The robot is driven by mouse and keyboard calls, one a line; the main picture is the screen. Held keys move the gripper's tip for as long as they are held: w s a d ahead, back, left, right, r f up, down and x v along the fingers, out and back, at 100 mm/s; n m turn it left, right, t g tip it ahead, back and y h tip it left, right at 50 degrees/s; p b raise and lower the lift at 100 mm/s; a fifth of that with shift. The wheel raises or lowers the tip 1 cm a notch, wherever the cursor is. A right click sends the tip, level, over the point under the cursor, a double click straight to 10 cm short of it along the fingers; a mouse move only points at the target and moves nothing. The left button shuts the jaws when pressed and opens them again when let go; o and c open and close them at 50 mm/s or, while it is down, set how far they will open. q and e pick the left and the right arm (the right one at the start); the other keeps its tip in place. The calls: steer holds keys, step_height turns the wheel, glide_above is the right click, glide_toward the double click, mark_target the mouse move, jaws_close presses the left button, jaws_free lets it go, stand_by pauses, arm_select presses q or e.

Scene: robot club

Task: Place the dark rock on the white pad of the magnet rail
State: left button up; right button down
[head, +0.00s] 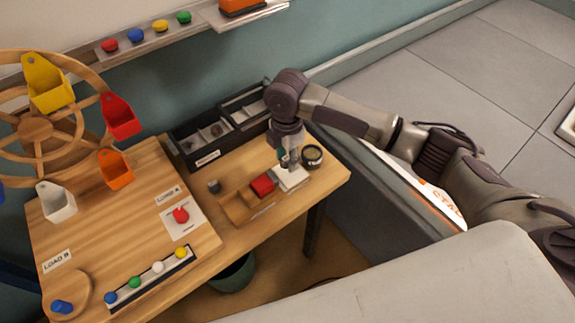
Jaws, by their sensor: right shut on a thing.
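The magnet rail is a wooden rail (240,208) on the near right part of the table, with a red block (263,185) on it and a white pad (291,179) at its right end. My right gripper (289,164) points down over the white pad. It is shut on a small dark thing, which looks like the dark rock and is mostly hidden by the fingers. I cannot tell whether the rock touches the pad. My left gripper is not in view.
A small grey object (214,186) stands left of the rail. A round dark tin (312,156) stands right of the gripper. A black divided box (205,152) with stones is behind. A wooden wheel with coloured buckets (38,140) stands at left. The table's front edge is close.

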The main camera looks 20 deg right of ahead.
mark_target(287, 158)
steer(key=shift+f, duration=2)
steer(key=c, duration=0.7)
jaws_free()
step_height(287, 158, up, 12)
